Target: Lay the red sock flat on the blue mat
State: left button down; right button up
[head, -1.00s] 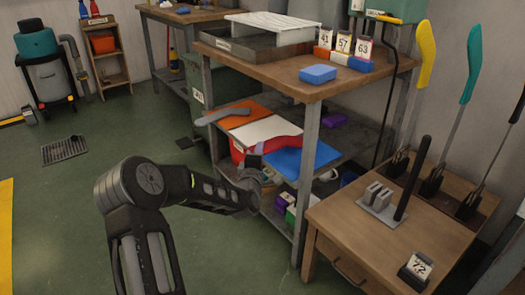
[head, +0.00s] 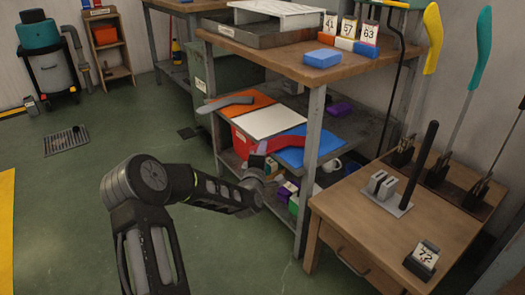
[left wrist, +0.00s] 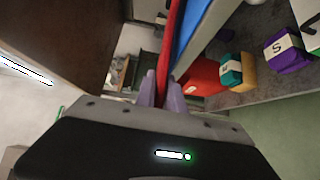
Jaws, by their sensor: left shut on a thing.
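The red sock (head: 281,145) stretches over the left part of the blue mat (head: 303,158) on the middle shelf, its near end at the shelf's front edge. My left gripper (head: 257,168) is at that near end, just outside the shelf, and is shut on the sock. In the left wrist view the sock (left wrist: 169,35) runs up from between the fingers (left wrist: 161,95) as a narrow red strip beside the blue mat (left wrist: 184,28). I cannot tell whether the sock touches the mat. My right gripper is not in view.
A white mat (head: 270,124) and an orange mat (head: 262,100) with a grey sock (head: 224,103) lie farther left on the shelf. A shelf post (head: 310,170) stands close right. Boxes (head: 286,190) sit below. A wooden table (head: 440,205) is at right.

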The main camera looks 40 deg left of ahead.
pick_arm(q)
jog(key=c, duration=1.3)
grip_release()
jog(key=shift+c, duration=0.2)
jog(key=shift+o, duration=0.5)
jog(key=shift+o, duration=1.2)
jog(key=shift+f, duration=0.15)
jog(key=shift+f, duration=0.45)
jog(key=shift+s, duration=0.1)
